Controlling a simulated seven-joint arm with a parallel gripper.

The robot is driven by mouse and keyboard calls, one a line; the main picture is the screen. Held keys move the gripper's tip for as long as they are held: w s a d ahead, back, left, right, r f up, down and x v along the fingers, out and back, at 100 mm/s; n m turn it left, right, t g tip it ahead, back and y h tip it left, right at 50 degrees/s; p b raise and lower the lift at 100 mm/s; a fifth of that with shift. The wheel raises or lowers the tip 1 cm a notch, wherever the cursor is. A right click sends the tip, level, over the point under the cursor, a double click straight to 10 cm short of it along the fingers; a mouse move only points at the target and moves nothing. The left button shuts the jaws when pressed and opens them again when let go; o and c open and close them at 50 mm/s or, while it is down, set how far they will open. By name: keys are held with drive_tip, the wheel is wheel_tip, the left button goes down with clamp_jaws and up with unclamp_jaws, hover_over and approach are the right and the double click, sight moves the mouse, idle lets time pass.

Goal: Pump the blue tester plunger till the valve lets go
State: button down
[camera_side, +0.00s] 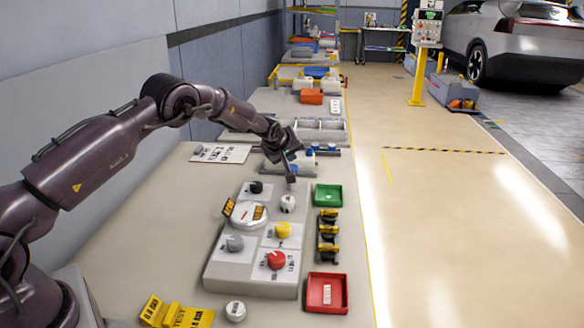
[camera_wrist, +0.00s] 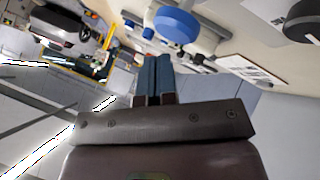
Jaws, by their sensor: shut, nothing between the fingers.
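A round blue cap (camera_wrist: 177,24), which looks like the tester plunger, is near the tips of my gripper (camera_wrist: 158,58) in the wrist view. I cannot tell whether they touch. My gripper's fingers are together and empty.
The panel also carries black (camera_side: 257,187), yellow (camera_side: 282,230), red (camera_side: 276,260) and grey (camera_side: 235,243) knobs. A green tray (camera_side: 329,195), black-yellow clips (camera_side: 328,232) and a red tray (camera_side: 327,292) line its right side. Yellow signs (camera_side: 177,313) stand in front.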

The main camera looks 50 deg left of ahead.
sight(290, 167)
drive_tip(key=shift+r, duration=0.1)
drive_tip(key=shift+r, duration=2.45)
drive_tip(key=shift+s+f+m, duration=0.1)
drive_tip(key=shift+f+m, duration=0.05)
drive_tip(key=shift+m, duration=0.25)
drive_tip(key=s+f+m+g, duration=0.2)
drive_tip(key=s+f, duration=0.2)
drive_tip(key=s+d+r+m+h, duration=0.1)
drive_tip(key=s+d+r+m, duration=0.3)
drive_tip(key=s, duration=0.9)
drive_tip(key=s+d+r+m+h, duration=0.1)
drive_tip(key=s+d+r+m, duration=0.2)
drive_tip(key=s+d+r, duration=0.7)
drive_tip(key=s+d+r+m+h, duration=0.2)
drive_tip(key=s+d+r+m, duration=0.2)
drive_tip(key=s, duration=1.2)
drive_tip(key=d+r, duration=0.3)
drive_tip(key=d, duration=0.1)
drive_tip(key=shift+s+d+m+g, duration=0.15)
drive_tip(key=shift+m+g, duration=0.15)
